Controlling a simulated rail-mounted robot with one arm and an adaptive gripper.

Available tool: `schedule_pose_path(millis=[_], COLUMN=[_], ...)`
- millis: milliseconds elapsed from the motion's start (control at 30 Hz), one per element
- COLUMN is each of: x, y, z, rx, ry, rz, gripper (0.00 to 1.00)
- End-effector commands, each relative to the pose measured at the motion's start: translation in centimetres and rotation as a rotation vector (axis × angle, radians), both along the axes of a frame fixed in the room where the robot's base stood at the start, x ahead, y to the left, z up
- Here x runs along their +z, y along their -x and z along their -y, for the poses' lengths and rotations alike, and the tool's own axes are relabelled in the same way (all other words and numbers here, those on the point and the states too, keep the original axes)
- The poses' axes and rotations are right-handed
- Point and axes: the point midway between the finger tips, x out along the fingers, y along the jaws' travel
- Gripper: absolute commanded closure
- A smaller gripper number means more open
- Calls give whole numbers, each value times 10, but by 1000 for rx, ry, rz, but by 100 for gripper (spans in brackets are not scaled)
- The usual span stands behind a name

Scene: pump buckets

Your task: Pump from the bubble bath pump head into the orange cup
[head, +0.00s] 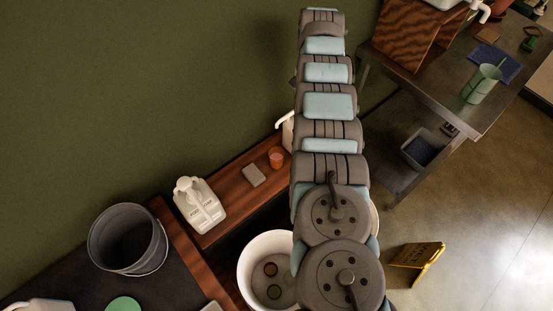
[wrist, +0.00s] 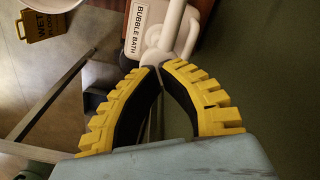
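In the wrist view a white jug labelled BUBBLE BATH (wrist: 140,18) stands at the top, with its white pump head (wrist: 156,58) towards me. My gripper (wrist: 156,70) has yellow toothed fingers whose tips come together right at the pump head. The fingers look shut with nothing seen between them; I cannot tell if they touch the pump. In the head view the orange cup (head: 276,157) stands on the wooden shelf, left of my arm. A white pump jug (head: 287,131) is mostly hidden behind my arm, just right of the cup. My gripper is hidden in the head view.
Another white pump jug (head: 200,207) and a grey block (head: 253,176) stand on the wooden shelf (head: 230,210). A white bucket (head: 255,250) is below it, a dark bucket (head: 128,239) at left. A metal table (head: 440,95) and yellow sign (head: 417,258) are at right.

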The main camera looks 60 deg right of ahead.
Motion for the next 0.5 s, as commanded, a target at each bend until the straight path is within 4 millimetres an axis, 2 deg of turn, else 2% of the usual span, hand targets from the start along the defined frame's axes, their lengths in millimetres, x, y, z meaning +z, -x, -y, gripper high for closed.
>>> schedule_pose_path(millis=[367,500], x=[-14,-13], y=[0,0], z=[0,0], rx=[0,0], ry=[0,0], rz=[0,0], gripper=[100,100])
